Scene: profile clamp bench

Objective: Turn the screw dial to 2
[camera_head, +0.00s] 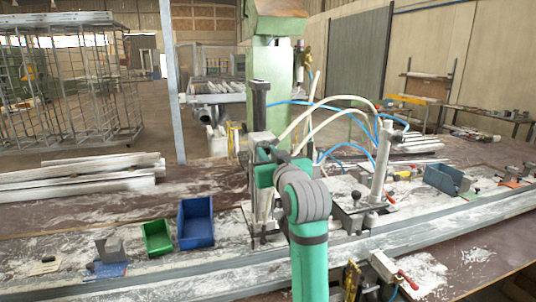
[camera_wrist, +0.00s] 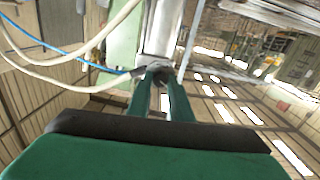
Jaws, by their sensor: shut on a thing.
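In the wrist view my gripper (camera_wrist: 160,75) has its two green fingers close together at the foot of a pale metal cylinder (camera_wrist: 160,32). The fingers are shut on a small grey part there, which I take to be the screw dial (camera_wrist: 153,68); the fingers cover most of it. No number or mark on it can be read. In the head view my green arm reaches up to the clamp machine (camera_head: 270,100) with the green column. My wrist hides the fingertips and the dial there.
White hoses and blue air lines (camera_head: 325,110) loop close to the right of my wrist. A green bin (camera_head: 157,238) and a blue bin (camera_head: 196,223) stand on the bench to the left. A metal post fixture (camera_head: 381,165) stands to the right. Pale profiles (camera_head: 80,180) lie at the left.

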